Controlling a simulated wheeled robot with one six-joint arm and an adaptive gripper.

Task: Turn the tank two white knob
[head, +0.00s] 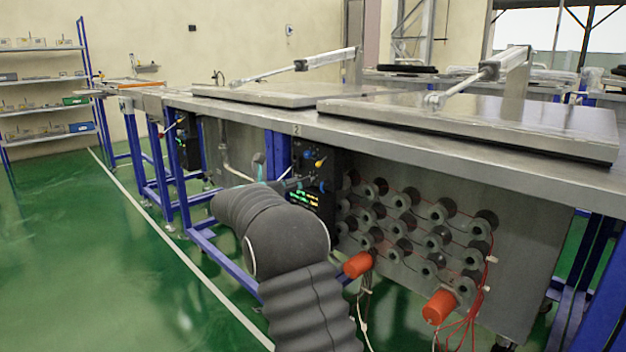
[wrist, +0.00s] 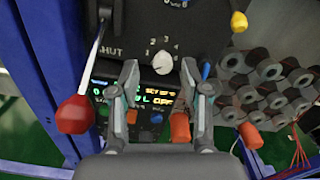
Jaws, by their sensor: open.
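The white knob (wrist: 162,63) sits on a dark control panel (wrist: 185,35) in the wrist view, with a printed dial of numbers around its upper side. My gripper (wrist: 160,72) is open, its two fingers pointing at the panel on either side of the knob, with nothing between them that I can see held. I cannot tell whether the fingers touch the panel. In the head view the panel (head: 322,155) stands under the bench edge below a "2" label, and my arm hides part of it; the gripper there is small and mostly hidden.
A red-ended lever (wrist: 75,114) hangs left of the gripper, near a blue post (wrist: 40,75). A yellow knob (wrist: 239,21) is at upper right. Below the knob is a lit display (wrist: 110,88). Several grey cylinders (head: 435,235) and orange caps (head: 438,306) project right of the panel.

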